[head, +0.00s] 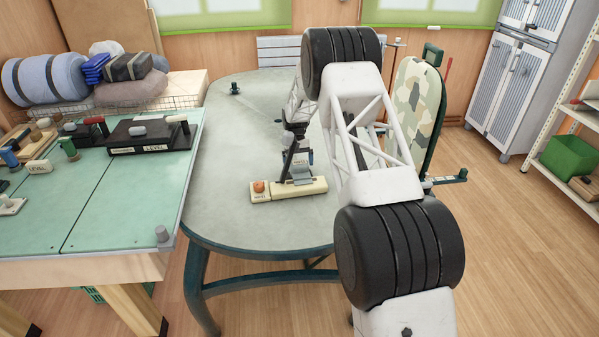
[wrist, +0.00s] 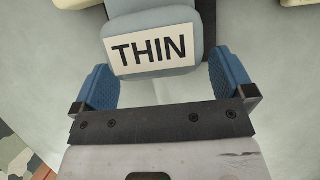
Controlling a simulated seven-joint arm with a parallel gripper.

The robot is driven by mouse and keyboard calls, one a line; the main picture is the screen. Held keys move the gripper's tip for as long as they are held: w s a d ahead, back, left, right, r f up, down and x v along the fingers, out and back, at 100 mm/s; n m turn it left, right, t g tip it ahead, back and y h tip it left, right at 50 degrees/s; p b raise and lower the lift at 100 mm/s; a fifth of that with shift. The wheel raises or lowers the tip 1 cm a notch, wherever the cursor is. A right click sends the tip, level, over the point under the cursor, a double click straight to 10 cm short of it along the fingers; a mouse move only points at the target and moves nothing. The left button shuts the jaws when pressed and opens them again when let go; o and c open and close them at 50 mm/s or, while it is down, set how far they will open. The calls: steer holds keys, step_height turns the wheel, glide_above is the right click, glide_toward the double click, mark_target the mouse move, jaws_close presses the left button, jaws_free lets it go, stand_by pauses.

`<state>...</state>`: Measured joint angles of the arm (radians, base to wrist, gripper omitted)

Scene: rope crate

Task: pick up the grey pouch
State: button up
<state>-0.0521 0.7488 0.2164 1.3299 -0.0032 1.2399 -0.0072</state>
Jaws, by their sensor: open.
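The grey pouch (wrist: 152,48), blue-grey with a white label reading THIN, lies between the fingers of my gripper (wrist: 162,62) in the wrist view. The blue finger pads stand apart on either side of its near end. A gap shows on the left side; on the right the pad is very close, and I cannot tell whether it touches. The pouch's far end is cut off by the frame. In the head view a small grey labelled thing, likely the pouch (head: 303,160), shows on the rounded table beside my gripper (head: 289,168), which is partly hidden there.
A green workbench (head: 120,210) with tools stands left. A camouflage-patterned board (head: 415,100) stands right. The table's left part is mostly clear.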

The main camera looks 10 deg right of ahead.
mark_target(299, 168)
steer(key=s, duration=0.2)
steer(key=shift+s+d, duration=0.1)
steer(key=shift+s, duration=0.3)
steer(key=shift+s+f, duration=0.15)
steer(key=shift+f, duration=0.4)
steer(key=shift+c, duration=0.2)
steer(key=c, duration=1.1)
steer(key=shift+o, duration=0.2)
steer(key=shift+r, duration=0.2)
